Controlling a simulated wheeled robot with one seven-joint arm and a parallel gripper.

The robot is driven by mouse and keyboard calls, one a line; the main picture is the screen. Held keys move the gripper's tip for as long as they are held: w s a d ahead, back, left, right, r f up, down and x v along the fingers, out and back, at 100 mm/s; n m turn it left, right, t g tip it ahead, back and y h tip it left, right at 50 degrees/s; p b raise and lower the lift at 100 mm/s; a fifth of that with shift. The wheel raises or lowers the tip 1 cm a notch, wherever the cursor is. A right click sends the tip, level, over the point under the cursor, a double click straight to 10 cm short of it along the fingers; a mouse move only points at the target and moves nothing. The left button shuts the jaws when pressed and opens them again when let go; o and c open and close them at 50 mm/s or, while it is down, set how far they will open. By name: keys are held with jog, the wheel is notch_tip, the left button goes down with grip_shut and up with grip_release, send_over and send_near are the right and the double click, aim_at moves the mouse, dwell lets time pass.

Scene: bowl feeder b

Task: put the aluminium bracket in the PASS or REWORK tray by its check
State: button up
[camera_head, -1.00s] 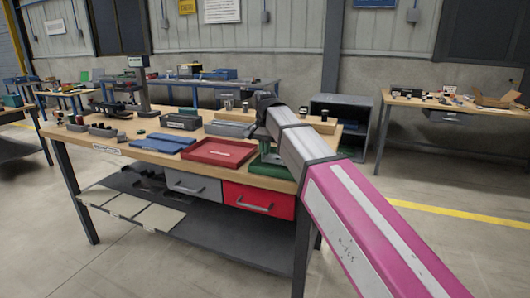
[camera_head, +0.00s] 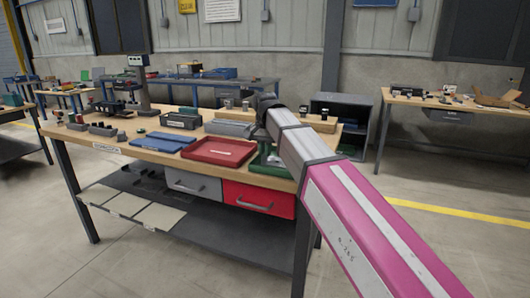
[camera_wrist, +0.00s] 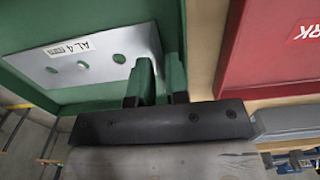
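The aluminium bracket is a silver plate (camera_wrist: 105,55) with several round holes and a label reading "AL 4". In the wrist view it lies over the floor of the green tray (camera_wrist: 60,98). My gripper (camera_wrist: 158,78) has its two green-tipped fingers close together at the bracket's right end, with a thin silver strip between them; it looks shut on that edge. Whether the bracket touches the tray floor is unclear.
The red tray (camera_head: 218,150) stands just left of the green one; part of its label shows in the wrist view (camera_wrist: 306,30). A blue tray (camera_head: 163,140) lies further left. Grey bins (camera_head: 230,128), a black box (camera_head: 180,120) and a stand (camera_head: 138,85) are behind.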

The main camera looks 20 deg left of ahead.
notch_tip(320, 180, up, 12)
dwell(0.5)
jog(key=shift+f, duration=0.1)
